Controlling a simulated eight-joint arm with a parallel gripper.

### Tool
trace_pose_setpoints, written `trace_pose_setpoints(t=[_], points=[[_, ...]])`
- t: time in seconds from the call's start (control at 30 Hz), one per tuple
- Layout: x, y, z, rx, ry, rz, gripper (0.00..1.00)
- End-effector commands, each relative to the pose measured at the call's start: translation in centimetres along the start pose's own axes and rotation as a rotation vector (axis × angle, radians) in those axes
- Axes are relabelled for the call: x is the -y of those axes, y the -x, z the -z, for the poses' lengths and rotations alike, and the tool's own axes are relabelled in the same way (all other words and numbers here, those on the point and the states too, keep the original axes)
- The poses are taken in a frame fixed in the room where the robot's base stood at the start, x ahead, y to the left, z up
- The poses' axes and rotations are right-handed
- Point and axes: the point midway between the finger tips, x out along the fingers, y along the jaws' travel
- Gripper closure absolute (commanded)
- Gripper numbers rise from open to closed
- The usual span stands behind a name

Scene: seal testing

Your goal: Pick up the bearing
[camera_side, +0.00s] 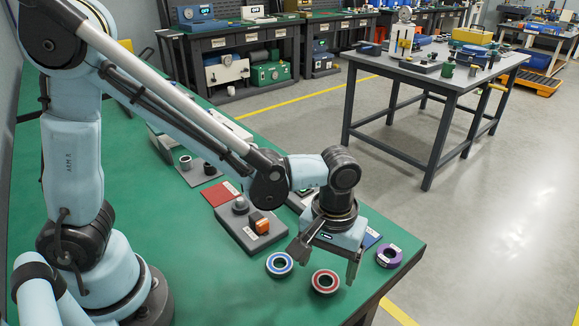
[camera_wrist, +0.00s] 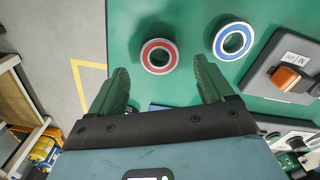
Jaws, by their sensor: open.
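One has a red face (camera_side: 325,291) and also shows in the wrist view (camera_wrist: 173,55). The other has a blue face (camera_side: 279,273) and lies to its left in the side view; in the wrist view the blue one (camera_wrist: 219,43) is on the right. My gripper (camera_side: 324,268) points down, open and empty, over the area of the red bearing. In the wrist view, the red bearing appears between and just beyond the fingertips (camera_wrist: 161,66). I see no contact with either bearing.
A purple ring (camera_side: 389,263) lies right of my gripper near the bench edge. A grey fixture (camera_side: 240,225) with an orange block (camera_side: 260,222) stands behind the blue bearing, beside a red plate (camera_side: 221,193). The green bench top (camera_side: 215,290) is clear at front left.

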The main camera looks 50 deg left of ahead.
Motion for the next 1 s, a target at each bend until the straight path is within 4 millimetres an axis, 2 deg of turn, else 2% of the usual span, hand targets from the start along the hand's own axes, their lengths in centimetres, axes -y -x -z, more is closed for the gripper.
trace_pose_setpoints(t=[0.1, 0.3, 0.6, 1.0], points=[[-0.1, -1.6, -0.2, 0.000, 0.000, 0.000, 0.19], [-0.1, -3.2, -0.1, 0.000, 0.000, -0.001, 0.19], [0.0, -3.4, -0.2, 0.000, -0.001, -0.001, 0.21], [0.0, -3.4, -0.2, 0.000, -0.001, -0.001, 0.82]])
